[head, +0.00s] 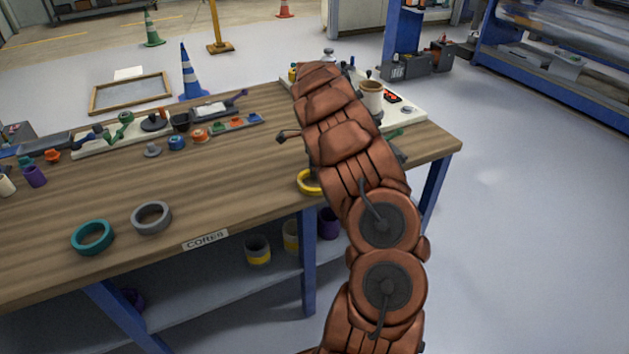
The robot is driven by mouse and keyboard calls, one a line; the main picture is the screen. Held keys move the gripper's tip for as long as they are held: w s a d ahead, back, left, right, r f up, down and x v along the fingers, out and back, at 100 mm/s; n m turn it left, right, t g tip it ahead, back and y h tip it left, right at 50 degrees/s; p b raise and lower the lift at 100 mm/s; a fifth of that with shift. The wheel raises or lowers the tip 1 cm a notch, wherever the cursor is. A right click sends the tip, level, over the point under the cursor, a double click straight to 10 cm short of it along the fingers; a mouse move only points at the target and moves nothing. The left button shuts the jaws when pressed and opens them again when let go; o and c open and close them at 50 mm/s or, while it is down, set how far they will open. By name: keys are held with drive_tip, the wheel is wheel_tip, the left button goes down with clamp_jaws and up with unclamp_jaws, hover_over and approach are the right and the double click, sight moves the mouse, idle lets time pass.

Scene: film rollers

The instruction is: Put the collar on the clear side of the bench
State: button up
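Three ring-shaped pieces lie on the wooden bench (225,205); I cannot tell which is the collar. A teal ring (78,245) and a grey ring (139,222) lie flat, apart from each other, near the front edge at left. A yellow ring (303,186) lies near the front edge farther right, partly hidden by my arm. My arm rises in front of the bench's right part and covers much of it. My gripper is hidden behind the arm, so I cannot see whether it holds anything.
Several small parts, including a blue one (177,143), line the bench's back. A cream cup (371,97) stands on a pale board at right. A labelled plate (205,240) marks the front edge. Bare wood shows between the grey and yellow rings. Cones stand behind.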

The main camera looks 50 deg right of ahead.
drive_tip(key=shift+c, duration=0.2)
clamp_jaws()
drive_tip(key=shift+r, duration=0.1)
idle(0.4)
